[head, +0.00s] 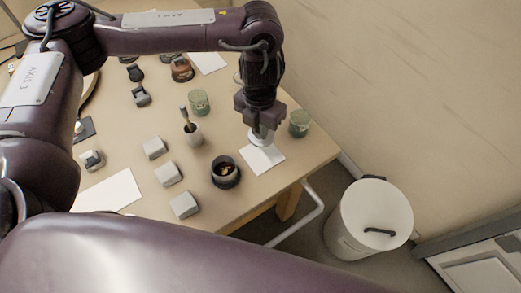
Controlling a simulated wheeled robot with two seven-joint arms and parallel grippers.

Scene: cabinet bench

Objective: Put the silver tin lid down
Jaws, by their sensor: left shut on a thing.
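My left gripper (262,124) comes down from above near the right edge of the table. It is shut on the silver tin lid (261,138), which shows just under the fingers, over the upper part of a white sheet (264,158). I cannot tell whether the lid touches the sheet. The gripper hides part of the lid. My right gripper is not in view.
A green tin (299,123) stands close to the right of the gripper, another green tin (199,102) to the left. A dark round pot (226,172) stands in front. Several grey blocks (168,174) lie further left. A white bin (372,218) stands on the floor.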

